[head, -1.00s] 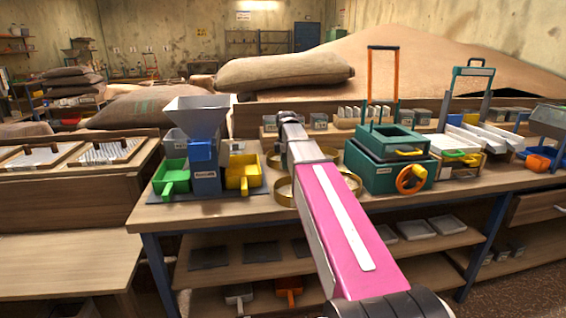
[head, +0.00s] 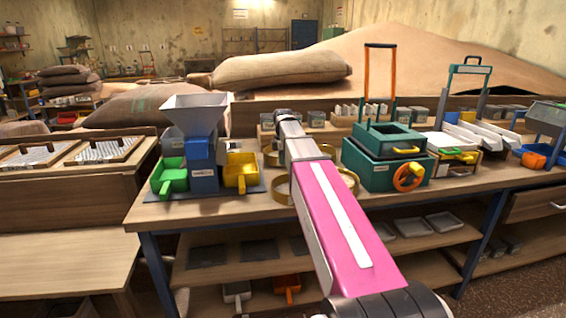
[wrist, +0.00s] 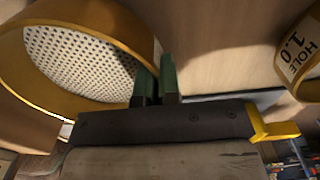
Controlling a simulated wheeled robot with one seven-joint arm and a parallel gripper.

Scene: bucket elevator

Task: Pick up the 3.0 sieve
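In the wrist view a brass-coloured sieve (wrist: 22,82) with a white perforated mesh fills the left side. Its size label does not show. My gripper (wrist: 157,82) has two green fingers close together at its right wall, one on each side, with the wall between them. A second brass sieve (wrist: 303,50) marked "HOLE 1.0" stands apart at the right. In the head view my pink arm covers the gripper, and parts of brass sieves show on the bench left (head: 283,191) and right (head: 350,179) of it.
The wooden bench (head: 225,210) carries a grey-funnel mill (head: 195,110) with green and yellow trays at left. A green box machine (head: 375,172) with an orange wheel stands right of my arm. White chutes (head: 490,135) stand further right.

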